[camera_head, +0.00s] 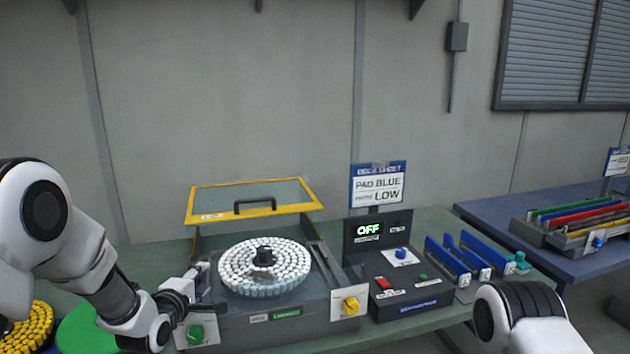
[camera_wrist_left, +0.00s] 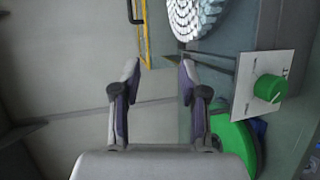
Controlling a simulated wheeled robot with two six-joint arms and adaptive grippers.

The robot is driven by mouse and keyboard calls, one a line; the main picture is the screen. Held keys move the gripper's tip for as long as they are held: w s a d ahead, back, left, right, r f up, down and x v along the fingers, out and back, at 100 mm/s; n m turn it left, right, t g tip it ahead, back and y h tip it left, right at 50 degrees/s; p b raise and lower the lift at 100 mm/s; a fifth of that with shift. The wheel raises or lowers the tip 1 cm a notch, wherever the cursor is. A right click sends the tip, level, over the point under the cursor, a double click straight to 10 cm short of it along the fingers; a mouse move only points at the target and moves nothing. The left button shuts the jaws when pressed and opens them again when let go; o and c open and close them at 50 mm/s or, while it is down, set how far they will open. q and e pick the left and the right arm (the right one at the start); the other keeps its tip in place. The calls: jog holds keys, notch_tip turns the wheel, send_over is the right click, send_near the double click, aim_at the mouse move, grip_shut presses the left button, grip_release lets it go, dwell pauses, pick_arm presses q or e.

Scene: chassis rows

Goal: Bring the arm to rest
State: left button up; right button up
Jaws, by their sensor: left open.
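My left arm comes in from the left. Its gripper (camera_head: 203,283) is at the left side of the grey polishing machine, beside the round disc of white pieces (camera_head: 265,268). In the left wrist view my left gripper (camera_wrist_left: 160,72) has its two fingers apart with nothing between them. The disc edge (camera_wrist_left: 197,15) and the green knob (camera_wrist_left: 268,88) on its white plate show to the right of the fingers. A link of my right arm shows at the lower right; its gripper is out of view.
The machine's yellow-framed lid (camera_head: 255,199) is raised. Beside it stands a control box with an OFF display (camera_head: 368,229) and a sign reading PAD BLUE, LOW (camera_head: 378,186). Blue pads (camera_head: 462,257) stand to its right. A green disc (camera_head: 88,330) and yellow pieces (camera_head: 30,330) lie at the left.

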pick_arm(q)
jog(key=s+f+m+g+y, duration=0.1)
jog(key=s+f+m+g, duration=0.3)
jog(key=s+f, duration=0.7)
jog(key=s+f+m+g, duration=0.4)
jog(key=s+f, duration=0.4)
jog(key=f, duration=0.7)
jog(key=s+f+m+g, duration=0.3)
jog(key=s+m, duration=0.1)
jog(key=s, duration=0.8)
jog(key=s+f+m+g, duration=0.4)
jog(key=s, duration=0.8)
jog(key=shift+y, duration=0.3)
jog(key=shift+f, duration=0.1)
